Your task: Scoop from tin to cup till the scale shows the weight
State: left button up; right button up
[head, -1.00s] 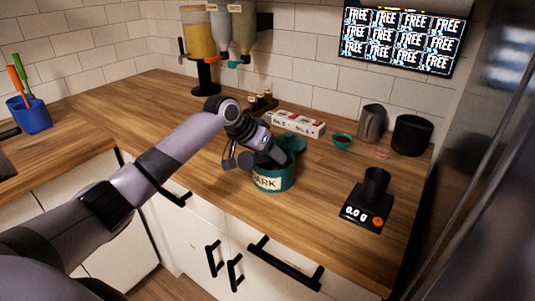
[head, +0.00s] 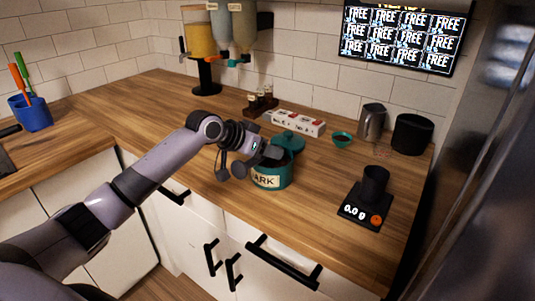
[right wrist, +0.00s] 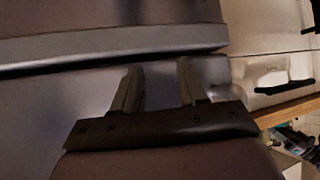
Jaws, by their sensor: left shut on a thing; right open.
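The teal tin (head: 271,178), with a label reading "ARK", stands on the counter with its teal lid (head: 289,141) up at the back. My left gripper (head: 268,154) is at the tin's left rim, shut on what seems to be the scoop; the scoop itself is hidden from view. The black cup (head: 375,184) stands upright on the black scale (head: 361,214), to the right of the tin. The scale's display reads 0.0 g. My right gripper (right wrist: 157,82) is open and empty in the right wrist view, before a grey surface.
Behind the tin lie a white box (head: 296,122) and a small teal bowl (head: 342,139) with dark contents. A metal pitcher (head: 371,122) and a black container (head: 412,134) stand at the back right. The counter between tin and scale is clear.

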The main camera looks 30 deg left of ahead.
pick_arm(q)
jog(key=r+b, duration=0.1)
jog(key=r+t+b, duration=0.1)
jog(key=shift+s+r+t+b, duration=0.15)
jog(key=shift+s+t+b, duration=0.15)
jog(key=shift+b, duration=0.05)
jog(key=shift+s+a+r+p, duration=0.1)
jog(key=shift+s+r+p, duration=0.1)
jog(key=shift+r+p, duration=1.25)
pick_arm(e)
jog(key=shift+f, duration=0.1)
pick_arm(q)
jog(key=shift+w, duration=0.1)
